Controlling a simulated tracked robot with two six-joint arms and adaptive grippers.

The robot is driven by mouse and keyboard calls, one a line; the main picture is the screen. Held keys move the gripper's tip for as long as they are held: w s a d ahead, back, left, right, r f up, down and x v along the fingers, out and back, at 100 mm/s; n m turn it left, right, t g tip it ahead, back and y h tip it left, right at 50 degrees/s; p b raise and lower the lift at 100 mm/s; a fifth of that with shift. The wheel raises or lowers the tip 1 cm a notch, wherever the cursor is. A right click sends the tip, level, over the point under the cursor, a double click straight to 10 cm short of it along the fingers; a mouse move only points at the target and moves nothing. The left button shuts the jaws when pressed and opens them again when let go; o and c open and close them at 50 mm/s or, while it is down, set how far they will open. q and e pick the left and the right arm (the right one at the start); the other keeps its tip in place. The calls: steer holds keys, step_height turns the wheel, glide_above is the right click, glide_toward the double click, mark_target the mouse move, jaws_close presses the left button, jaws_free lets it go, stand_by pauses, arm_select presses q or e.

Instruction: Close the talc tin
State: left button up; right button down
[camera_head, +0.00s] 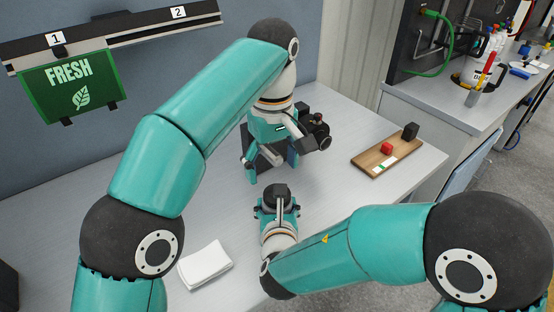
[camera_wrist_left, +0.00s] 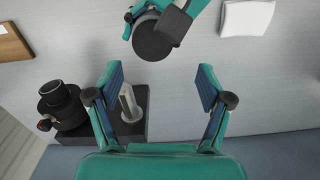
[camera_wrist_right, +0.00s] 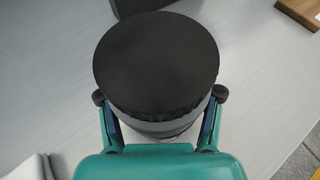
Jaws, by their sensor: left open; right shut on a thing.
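A round cylinder with a black top and greyer lower side, apparently the talc tin (camera_wrist_right: 157,65), is between the fingers of my right gripper (camera_wrist_right: 160,112). My right gripper is shut on it; its top also shows in the head view (camera_head: 276,192) and in the left wrist view (camera_wrist_left: 152,40). I cannot tell whether the black top is a fitted lid. My left gripper (camera_head: 268,168) is open and empty, pointing down over the table beyond the right gripper. In the left wrist view the tin lies ahead of its open fingers (camera_wrist_left: 159,82), apart from them.
A black box with a pale upright piece (camera_wrist_left: 128,105) and a dark round device (camera_wrist_left: 62,105) stand near my left gripper. A wooden board (camera_head: 375,158) with red and black blocks lies right. A green FRESH sign (camera_head: 75,88) hangs behind.

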arm_select(q)
steer(key=shift+r+n, duration=0.25)
steer(key=shift+n, duration=0.35)
steer(key=shift+w+d+r, duration=0.15)
steer(key=shift+d, duration=0.25)
steer(key=shift+f, duration=4.05)
